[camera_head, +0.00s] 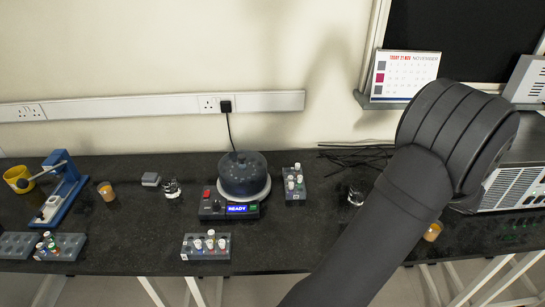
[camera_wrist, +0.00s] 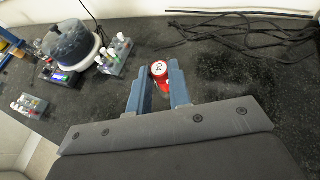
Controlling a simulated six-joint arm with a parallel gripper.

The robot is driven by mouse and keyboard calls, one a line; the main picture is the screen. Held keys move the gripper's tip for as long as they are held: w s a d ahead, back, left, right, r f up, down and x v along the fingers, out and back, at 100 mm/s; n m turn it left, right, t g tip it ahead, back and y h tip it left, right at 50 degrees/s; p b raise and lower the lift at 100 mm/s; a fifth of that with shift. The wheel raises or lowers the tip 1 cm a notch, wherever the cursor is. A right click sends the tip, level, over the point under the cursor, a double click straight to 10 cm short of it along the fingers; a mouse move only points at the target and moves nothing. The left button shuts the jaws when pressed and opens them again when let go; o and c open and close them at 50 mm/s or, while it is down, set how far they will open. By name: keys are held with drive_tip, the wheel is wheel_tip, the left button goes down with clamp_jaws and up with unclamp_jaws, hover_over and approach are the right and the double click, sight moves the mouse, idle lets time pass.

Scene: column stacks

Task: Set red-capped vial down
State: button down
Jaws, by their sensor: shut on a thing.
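The red-capped vial (camera_wrist: 159,70) shows in the wrist view between the two blue fingertips of my gripper (camera_wrist: 162,76). Its red cap has a white top with dark marking and faces the camera. My gripper is shut on it. Below the cap the vial is mostly hidden by the fingers, so I cannot tell whether it touches the bench. In the head view my dark arm hides the gripper and the vial.
The dark bench (camera_head: 130,235) holds a round device with a READY display (camera_head: 237,209). A rack of vials (camera_head: 294,186) stands right of it, another rack (camera_head: 206,252) in front. Black cables (camera_wrist: 235,28) lie at the back. The bench right of my gripper is clear.

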drive_tip(key=w+a+n+g+y, duration=0.1)
drive_tip(key=w+a, duration=0.7)
drive_tip(key=a, duration=0.4)
drive_tip(key=w+a+n+g+y, duration=0.1)
drive_tip(key=w+a+n+y, duration=0.1)
drive_tip(key=w+a, duration=0.8)
drive_tip(key=w+a+n+g+y, duration=0.1)
drive_tip(key=w+a, duration=0.5)
drive_tip(key=a, duration=0.8)
drive_tip(key=s+a+n+g+y, duration=0.2)
drive_tip(key=s+a+n+g, duration=0.1)
drive_tip(key=a, duration=3.8)
drive_tip(key=a+f, duration=0.7)
drive_tip(key=a, duration=0.1)
drive_tip(key=s+a+f, duration=0.1)
drive_tip(key=a+f, duration=0.2)
drive_tip(key=f, duration=0.1)
drive_tip(key=shift+s+a+f, duration=0.1)
drive_tip(key=shift+a+f, duration=0.2)
drive_tip(key=shift+a, duration=0.1)
drive_tip(key=shift+a+f, duration=0.15)
drive_tip(key=shift+f, duration=1.9)
